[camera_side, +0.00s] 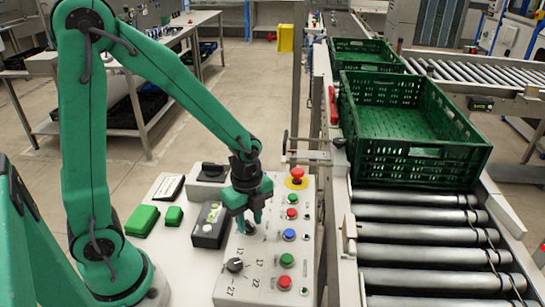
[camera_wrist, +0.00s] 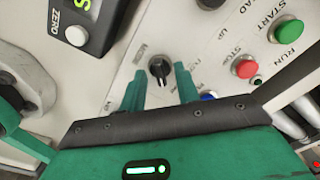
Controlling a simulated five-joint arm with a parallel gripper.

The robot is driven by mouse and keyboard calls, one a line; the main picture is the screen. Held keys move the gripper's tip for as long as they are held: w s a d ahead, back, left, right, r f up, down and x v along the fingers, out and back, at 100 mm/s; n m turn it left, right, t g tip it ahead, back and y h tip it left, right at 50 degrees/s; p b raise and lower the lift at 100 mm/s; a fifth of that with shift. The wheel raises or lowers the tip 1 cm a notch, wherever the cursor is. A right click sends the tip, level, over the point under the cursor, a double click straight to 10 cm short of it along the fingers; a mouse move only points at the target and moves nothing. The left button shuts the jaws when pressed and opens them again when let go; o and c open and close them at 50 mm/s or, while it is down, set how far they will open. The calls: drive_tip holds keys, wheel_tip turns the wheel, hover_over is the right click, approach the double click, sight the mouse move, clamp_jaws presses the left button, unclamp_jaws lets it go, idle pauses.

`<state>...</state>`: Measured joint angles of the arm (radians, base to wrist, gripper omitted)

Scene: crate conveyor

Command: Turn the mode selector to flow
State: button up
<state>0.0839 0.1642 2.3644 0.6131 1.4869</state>
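The mode selector is a black rotary knob (camera_wrist: 159,68) on the light grey control panel (camera_wrist: 213,58). In the wrist view it sits between and slightly beyond the tips of my gripper's two green fingers (camera_wrist: 160,78). The fingers are spread, with a gap visible on either side of the knob. In the side view my gripper (camera_side: 249,218) points down over the panel, and the knob (camera_side: 250,229) shows partly under the fingers. The lettering around the knob is too blurred and tilted to read, so I cannot tell which mode it points at.
A second black knob (camera_side: 235,265) with number marks is nearer the front. A red mushroom button (camera_side: 297,174), a blue button (camera_side: 289,235) and several red and green buttons line the panel's right side. A black display box (camera_side: 210,224) stands left. Green crates (camera_side: 415,170) stand on the conveyor.

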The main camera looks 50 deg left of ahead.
clamp_jaws()
drive_tip(key=shift+n, duration=0.3)
drive_tip(key=n, duration=0.8)
drive_tip(key=shift+n, duration=0.4)
drive_tip(key=n, duration=0.4)
drive_tip(key=shift+n, duration=2.2)
